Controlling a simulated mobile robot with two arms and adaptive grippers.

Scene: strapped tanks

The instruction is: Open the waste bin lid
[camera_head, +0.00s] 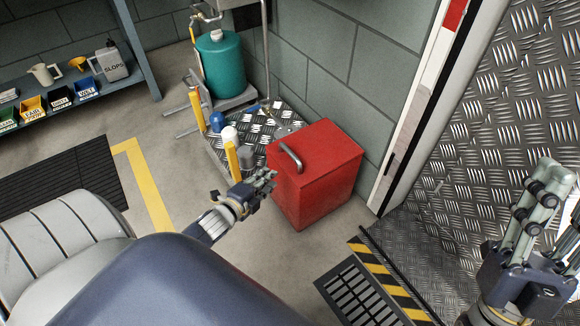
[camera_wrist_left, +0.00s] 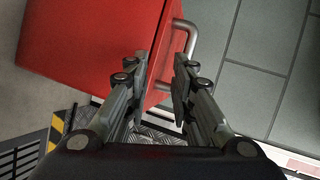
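The waste bin (camera_head: 328,187) is a red box with a closed lid (camera_head: 318,143), standing on the floor right of centre in the head view. A curved metal handle (camera_head: 291,158) sits on the lid's left side. My left gripper (camera_head: 271,180) is just left of the bin, below the handle in the picture. In the left wrist view, the left gripper's (camera_wrist_left: 160,76) two fingers are apart with nothing seen gripped. The handle (camera_wrist_left: 191,38) shows beyond and partly behind the right finger. My right gripper (camera_head: 562,195) is open and empty at the right edge, away from the bin.
A teal tank (camera_head: 221,68) stands behind the bin near the block wall. A treadplate platform with posts and a blue cap (camera_head: 217,121) adjoins the bin's left. A striped floor edge (camera_head: 385,280) and grate lie in front. A shelf (camera_head: 75,95) with small bins is at left.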

